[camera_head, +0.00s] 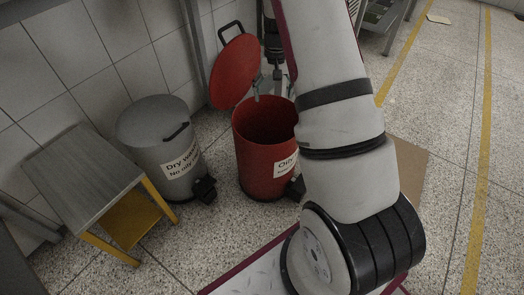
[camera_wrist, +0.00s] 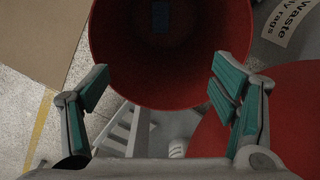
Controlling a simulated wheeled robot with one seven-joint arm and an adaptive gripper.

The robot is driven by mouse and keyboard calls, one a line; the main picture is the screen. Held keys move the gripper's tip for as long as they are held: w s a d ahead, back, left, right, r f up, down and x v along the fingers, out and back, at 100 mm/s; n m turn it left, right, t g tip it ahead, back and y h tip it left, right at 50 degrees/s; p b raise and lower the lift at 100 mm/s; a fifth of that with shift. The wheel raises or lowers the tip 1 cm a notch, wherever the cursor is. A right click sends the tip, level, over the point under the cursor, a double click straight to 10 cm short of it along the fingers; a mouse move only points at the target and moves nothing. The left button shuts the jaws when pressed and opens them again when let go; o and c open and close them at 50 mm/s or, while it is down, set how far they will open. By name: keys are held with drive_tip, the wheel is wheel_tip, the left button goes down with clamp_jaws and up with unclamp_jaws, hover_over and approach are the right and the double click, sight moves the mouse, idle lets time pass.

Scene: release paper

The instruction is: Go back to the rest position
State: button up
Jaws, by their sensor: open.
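My gripper (camera_head: 268,88) hangs pointing down over the mouth of the open red bin (camera_head: 262,165). Its two green-padded fingers are spread wide apart in the wrist view (camera_wrist: 160,82), with nothing between them. The red bin's round opening (camera_wrist: 118,30) lies below and beyond the fingers. A small dark blue patch (camera_wrist: 160,16) shows deep inside the bin; I cannot tell what it is. My arm covers the right part of the bin in the head view.
The bin's raised red lid (camera_head: 236,72) stands close left of my gripper. A grey lidded bin (camera_head: 158,135) and a small grey-topped table (camera_head: 82,178) with a yellow frame stand further left. Brown cardboard (camera_head: 412,170) lies to the right; the floor beyond has yellow lines.

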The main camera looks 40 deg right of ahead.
drive_tip(key=shift+r, duration=1.15)
